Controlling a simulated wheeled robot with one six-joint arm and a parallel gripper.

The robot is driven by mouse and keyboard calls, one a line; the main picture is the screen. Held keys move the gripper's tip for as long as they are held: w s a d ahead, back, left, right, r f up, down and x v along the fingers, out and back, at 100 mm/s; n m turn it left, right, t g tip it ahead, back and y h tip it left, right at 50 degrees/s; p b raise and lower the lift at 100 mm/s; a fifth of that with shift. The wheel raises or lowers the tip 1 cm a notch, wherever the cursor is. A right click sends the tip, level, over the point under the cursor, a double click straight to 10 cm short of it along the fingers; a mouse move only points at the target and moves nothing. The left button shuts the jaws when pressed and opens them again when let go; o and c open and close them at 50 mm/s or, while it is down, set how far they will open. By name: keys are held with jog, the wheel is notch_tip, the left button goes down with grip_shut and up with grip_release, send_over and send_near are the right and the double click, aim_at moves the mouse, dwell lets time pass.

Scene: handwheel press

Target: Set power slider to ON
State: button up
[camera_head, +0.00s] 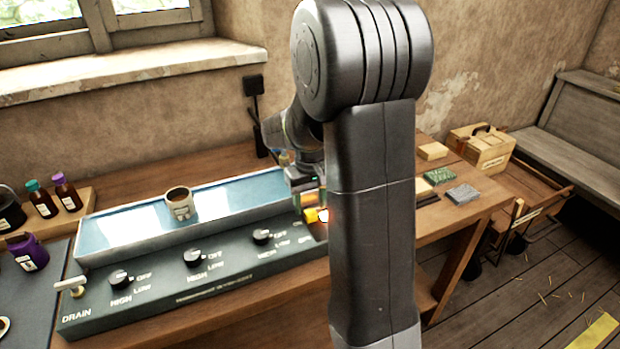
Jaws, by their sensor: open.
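A dark control panel (200,277) runs along the front of a long tray with a pale blue surface (130,232). It bears several black knobs marked OFF, LOW and HIGH, and a pale lever (70,284) marked DRAIN at its left end. My gripper (310,203) is low over the panel's right end, open, partly hidden by my arm. A small yellow piece (311,215) shows right by the fingertips, with a bright glow beside it. I cannot tell whether it is the power slider or whether the gripper touches it. No ON label is readable.
A labelled cup (180,203) stands on the tray. Dark bottles (66,192) and a purple jar (29,252) stand at the left. Small blocks (462,194) lie on the table's right end, near a wooden box (481,150). My arm hides the middle right.

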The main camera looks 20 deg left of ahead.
aim_at(310, 211)
notch_tip(310, 211, up, 12)
jog(key=shift+f, duration=0.2)
dwell(0.4)
notch_tip(310, 211, down, 14)
jog(key=shift+r, duration=0.15)
jog(key=shift+d+f, duration=0.1)
jog(key=shift+f, duration=0.1)
jog(key=shift+s+d+r, duration=0.1)
jog(key=shift+s+d, duration=0.1)
jog(key=shift+s, duration=0.05)
jog(key=shift+w+a, duration=0.1)
